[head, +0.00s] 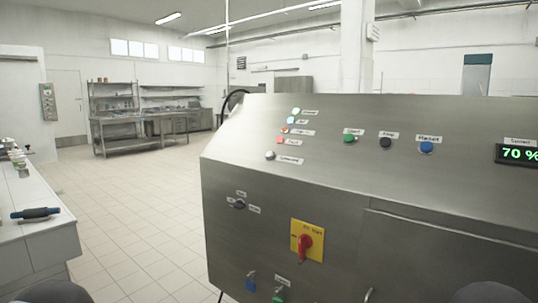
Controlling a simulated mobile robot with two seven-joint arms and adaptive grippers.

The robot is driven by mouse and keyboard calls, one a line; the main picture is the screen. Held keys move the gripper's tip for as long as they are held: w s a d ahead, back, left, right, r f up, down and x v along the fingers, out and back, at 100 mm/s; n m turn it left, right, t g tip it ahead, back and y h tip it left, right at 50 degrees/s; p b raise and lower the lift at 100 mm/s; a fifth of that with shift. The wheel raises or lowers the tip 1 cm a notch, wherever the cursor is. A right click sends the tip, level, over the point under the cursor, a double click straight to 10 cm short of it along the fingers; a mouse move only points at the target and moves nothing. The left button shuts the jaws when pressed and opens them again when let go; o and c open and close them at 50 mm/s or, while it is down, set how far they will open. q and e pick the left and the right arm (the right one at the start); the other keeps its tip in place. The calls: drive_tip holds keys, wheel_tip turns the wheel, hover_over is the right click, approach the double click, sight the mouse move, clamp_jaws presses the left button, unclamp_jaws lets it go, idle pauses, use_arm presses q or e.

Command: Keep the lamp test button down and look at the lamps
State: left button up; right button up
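The steel machine's sloped panel carries a slanting column of small lamps: a pale one on top (296,111), a light-blue one (290,120), a red-and-white one (285,130) and a red one (280,140). Whether they are lit is hard to tell. Below them is a whitish round button (270,155); its label is too small to read surely, but its place fits the lamp test button. Nothing touches it. Neither of my grippers is in view; only dark rounded parts, probably of my arms, show at the bottom edge.
Green (350,138), black (385,143) and blue (426,147) buttons sit farther right, beside a display (517,154) reading 70 %. Lower are a black selector (239,204) and a red rotary switch (306,242) on yellow. A white counter (40,245) stands left; the floor between is clear.

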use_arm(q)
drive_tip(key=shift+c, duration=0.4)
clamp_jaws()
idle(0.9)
